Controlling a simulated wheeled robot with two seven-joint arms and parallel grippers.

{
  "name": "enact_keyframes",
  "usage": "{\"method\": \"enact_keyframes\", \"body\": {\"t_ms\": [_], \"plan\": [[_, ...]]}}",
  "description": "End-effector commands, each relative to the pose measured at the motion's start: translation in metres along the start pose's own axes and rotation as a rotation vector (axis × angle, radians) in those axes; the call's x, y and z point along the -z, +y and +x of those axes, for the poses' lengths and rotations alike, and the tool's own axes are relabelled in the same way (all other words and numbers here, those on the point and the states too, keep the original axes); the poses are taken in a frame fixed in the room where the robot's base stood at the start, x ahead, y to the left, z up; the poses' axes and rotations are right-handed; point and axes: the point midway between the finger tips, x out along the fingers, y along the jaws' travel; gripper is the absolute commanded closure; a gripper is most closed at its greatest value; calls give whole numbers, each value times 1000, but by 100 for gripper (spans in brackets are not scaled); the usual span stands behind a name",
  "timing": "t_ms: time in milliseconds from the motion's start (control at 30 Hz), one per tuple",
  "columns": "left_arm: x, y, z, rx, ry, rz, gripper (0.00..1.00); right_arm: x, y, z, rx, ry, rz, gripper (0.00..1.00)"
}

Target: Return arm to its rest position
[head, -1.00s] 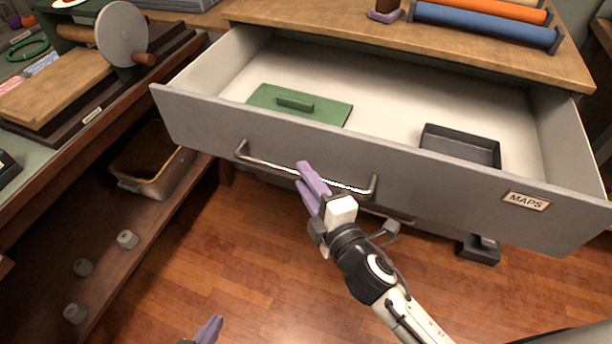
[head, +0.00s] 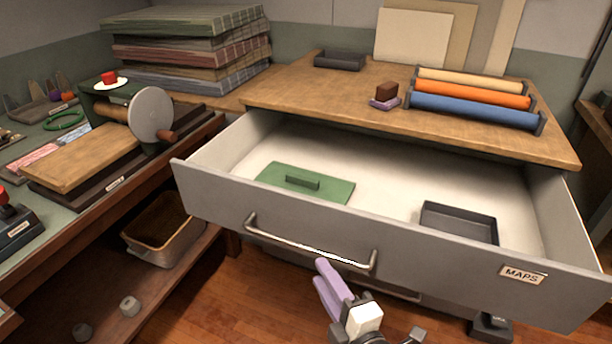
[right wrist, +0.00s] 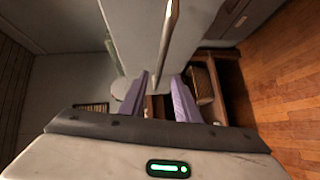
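My right gripper (head: 328,288) is in front of the open drawer (head: 215,205), just below and nearer than its metal handle (head: 310,245). Its purple fingers are apart with nothing between them; they also show spread in the right wrist view (right wrist: 160,98). In that view the handle (right wrist: 168,40) runs ahead of the fingers, and the head view shows the fingertips clear of it. The drawer carries a MAPS label (head: 522,275) and stands pulled out. My left gripper is out of view.
The drawer holds a green lid-like panel (head: 330,190) and a dark tray (head: 458,224). The wooden top behind bears coloured rolls (head: 475,108) and a small stamp-like block (head: 386,92). A workbench (head: 50,230) stands left, with a bin (head: 160,235) on its lower shelf. Floor shows below the drawer.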

Motion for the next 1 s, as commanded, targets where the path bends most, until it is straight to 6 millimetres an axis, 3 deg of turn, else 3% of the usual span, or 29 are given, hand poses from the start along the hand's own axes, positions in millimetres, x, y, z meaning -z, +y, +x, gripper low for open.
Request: {"method": "enact_keyframes", "body": {"t_ms": [67, 167, 267, 400, 533, 700, 1000], "plan": [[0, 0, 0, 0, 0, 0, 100, -2, -4, -2, 10, -6, 23, 70], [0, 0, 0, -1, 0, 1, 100, -14, -27, -15, 68, -48, 174, 70], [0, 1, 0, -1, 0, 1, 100, -32, -70, -44, 172, -138, 469, 70], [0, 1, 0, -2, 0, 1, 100, -50, -136, -101, 309, -315, 934, 70], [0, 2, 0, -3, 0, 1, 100, -54, -177, -148, 387, -468, 1269, 70], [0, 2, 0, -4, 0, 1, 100, -53, -198, -177, 423, -569, 1476, 70], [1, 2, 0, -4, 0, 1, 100, -53, -200, -179, 426, -576, 1491, 70]]}}
